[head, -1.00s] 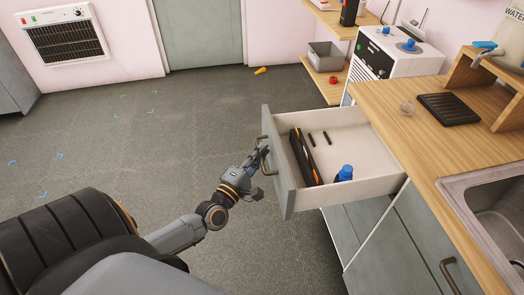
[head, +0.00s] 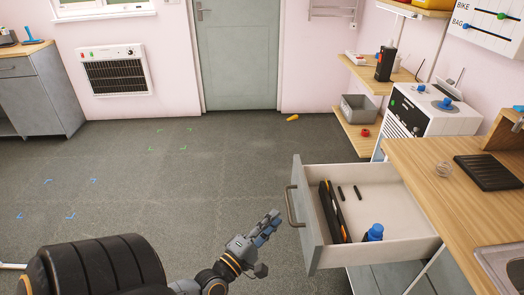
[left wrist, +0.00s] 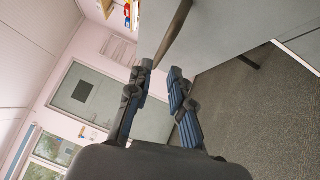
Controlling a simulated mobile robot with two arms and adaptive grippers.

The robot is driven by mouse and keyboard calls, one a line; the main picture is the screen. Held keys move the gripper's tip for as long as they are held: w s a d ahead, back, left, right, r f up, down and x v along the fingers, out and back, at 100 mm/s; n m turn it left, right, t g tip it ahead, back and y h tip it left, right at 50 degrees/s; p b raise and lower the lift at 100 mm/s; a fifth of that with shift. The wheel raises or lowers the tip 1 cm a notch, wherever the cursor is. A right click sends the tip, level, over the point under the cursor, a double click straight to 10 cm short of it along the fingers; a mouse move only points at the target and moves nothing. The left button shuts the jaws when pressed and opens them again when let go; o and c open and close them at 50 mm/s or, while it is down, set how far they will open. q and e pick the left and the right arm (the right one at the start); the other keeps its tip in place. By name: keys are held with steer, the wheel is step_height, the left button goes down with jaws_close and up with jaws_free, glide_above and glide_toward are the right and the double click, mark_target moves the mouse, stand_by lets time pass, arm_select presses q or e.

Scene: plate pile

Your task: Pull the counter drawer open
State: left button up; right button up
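The counter drawer (head: 392,257) is pulled well out of the counter in the head view. Its grey front carries a curved metal handle (head: 292,206) on the left side. My left gripper (head: 271,243) is to the left of and below the handle, apart from it, with nothing in its fingers. In the left wrist view the two blue-padded fingers (left wrist: 160,75) are spread, and the handle bar (left wrist: 174,35) lies beyond their tips. My right gripper is in neither view.
The drawer holds a long black-and-orange tool (head: 334,211), two small black sticks and a blue-capped item (head: 374,233). The wooden counter (head: 430,175) and sink (head: 505,262) are at right. Grey floor (head: 150,200) is clear at left; a yellow item (head: 292,118) lies farther back.

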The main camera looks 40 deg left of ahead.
arm_select(q)
steer(key=shift+s+d+f, duration=0.1)
steer(key=shift+s+f, duration=0.05)
steer(key=shift+s, duration=1)
steer(key=shift+s+d+f, duration=0.1)
steer(key=shift+s+f, duration=0.05)
steer(key=shift+s, duration=0.95)
steer(key=s+d+f+m+g+h+p, duration=0.1)
steer(key=s+f+m+g, duration=0.25)
steer(key=f, duration=0.65)
steer(key=s+d+f+m+g+p, duration=0.1)
steer(key=s+f+m+g, duration=0.3)
steer(key=f, duration=0.6)
steer(key=s+d+f+m+g+h+p, duration=0.15)
steer(key=f+m, duration=0.35)
steer(key=f, duration=0.5)
steer(key=s+d+f+m+g, duration=0.3)
steer(key=s+f, duration=0.4)
steer(key=s, duration=0.3)
steer(key=s+d+f+m+g+y, duration=0.1)
steer(key=s+d+f+m+g, duration=0.3)
steer(key=s, duration=0.6)
step_height(320, 180, down, 4)
steer(key=m+g, duration=0.2)
steer(key=m, duration=0.1)
steer(key=shift+s+d+f+g+p, duration=0.2)
steer(key=shift+s+g+p, duration=0.1)
steer(key=shift+s, duration=0.1)
